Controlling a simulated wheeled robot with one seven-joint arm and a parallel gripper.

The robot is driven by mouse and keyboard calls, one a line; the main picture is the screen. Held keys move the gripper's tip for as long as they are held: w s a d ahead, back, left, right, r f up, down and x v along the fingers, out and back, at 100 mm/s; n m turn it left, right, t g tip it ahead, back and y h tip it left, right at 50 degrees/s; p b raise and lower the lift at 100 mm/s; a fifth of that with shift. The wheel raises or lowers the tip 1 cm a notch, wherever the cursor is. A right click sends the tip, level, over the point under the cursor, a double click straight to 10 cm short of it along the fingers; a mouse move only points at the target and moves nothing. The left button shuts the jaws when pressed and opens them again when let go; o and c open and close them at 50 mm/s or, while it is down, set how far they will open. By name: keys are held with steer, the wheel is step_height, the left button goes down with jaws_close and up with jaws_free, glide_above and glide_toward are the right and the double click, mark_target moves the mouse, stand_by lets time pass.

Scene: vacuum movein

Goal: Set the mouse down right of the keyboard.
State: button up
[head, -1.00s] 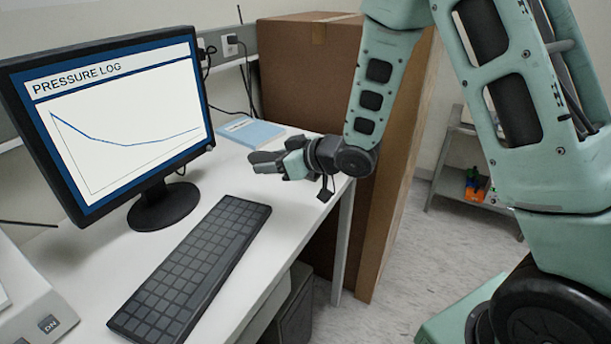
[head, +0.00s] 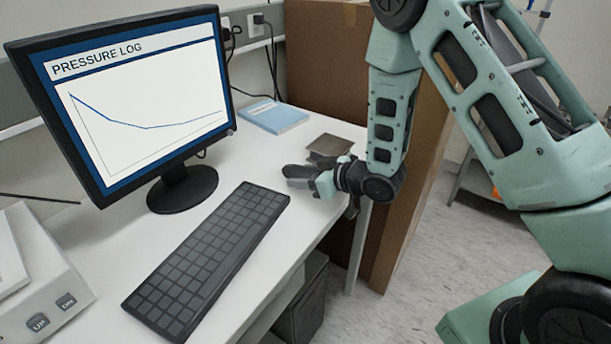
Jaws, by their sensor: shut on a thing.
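The dark mouse (head: 297,171) is at the tip of my gripper (head: 312,180), which is shut on it. The gripper reaches in from the right, low over the right part of the white desk. I cannot tell whether the mouse touches the desktop. The black keyboard (head: 212,258) lies slantwise on the desk. The mouse is to the right of the keyboard's far end, with a narrow strip of bare desk between them in the picture. The fingers partly hide the mouse.
A monitor (head: 135,95) stands behind the keyboard on the left. A blue book (head: 273,116) and a flat brown-grey square (head: 329,146) lie farther back. A large cardboard box (head: 325,65) stands behind the desk's right end. The desk (head: 262,282) is bare right of the keyboard.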

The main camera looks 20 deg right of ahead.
steer(key=shift+f, duration=0.25)
steer(key=shift+f, duration=0.15)
steer(key=o, duration=1)
